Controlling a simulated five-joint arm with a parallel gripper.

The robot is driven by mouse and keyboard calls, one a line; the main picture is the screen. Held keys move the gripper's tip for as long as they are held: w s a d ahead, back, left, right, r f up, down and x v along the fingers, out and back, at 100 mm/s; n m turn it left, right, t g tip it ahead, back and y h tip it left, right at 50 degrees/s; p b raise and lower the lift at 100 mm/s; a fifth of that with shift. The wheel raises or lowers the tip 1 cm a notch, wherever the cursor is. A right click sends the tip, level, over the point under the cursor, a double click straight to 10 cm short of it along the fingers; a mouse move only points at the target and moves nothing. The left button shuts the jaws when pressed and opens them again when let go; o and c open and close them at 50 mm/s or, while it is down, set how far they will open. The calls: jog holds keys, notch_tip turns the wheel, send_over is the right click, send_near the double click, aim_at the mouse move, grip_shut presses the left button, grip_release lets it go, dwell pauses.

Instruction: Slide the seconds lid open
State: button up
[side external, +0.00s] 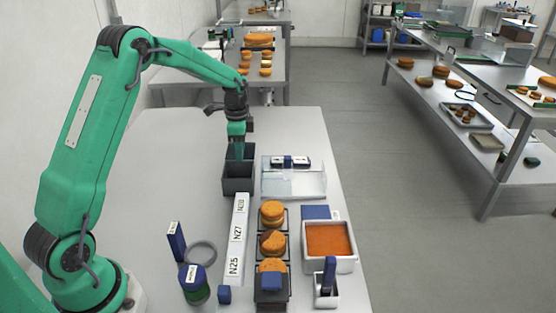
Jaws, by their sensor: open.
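A low clear-walled box (313,186) sits near the table's right edge, with a pale see-through panel (276,183) over its left part. A dark bar with a white label (291,162) lies along its far side. I cannot read a "seconds" marking, so I cannot tell for sure which part is the seconds lid. My gripper (238,153) points down at the dark grey open box (238,184), left of the clear box. Its fingertips are small and partly hidden at that box's rim. It is open, and I see nothing held in it.
A white strip with labels (236,240) runs toward the front. Beside it is a dark rack (287,238) with filled rounds (272,211). A white tray of orange filling (328,240) stands right. A green jar with a blue lid (194,284) and a ring (201,251) stand front left.

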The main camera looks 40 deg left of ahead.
jog(key=shift+s+a+f, duration=0.1)
jog(key=shift+s+f, duration=0.25)
jog(key=shift+f, duration=0.25)
jog(key=shift+o, duration=0.9)
jog(key=shift+r, duration=0.35)
jog(key=o, duration=0.4)
jog(key=shift+r, duration=0.25)
jog(key=shift+o, duration=0.8)
jog(key=shift+r, duration=0.35)
jog(key=shift+w+r, duration=0.15)
jog(key=shift+r, duration=2.55)
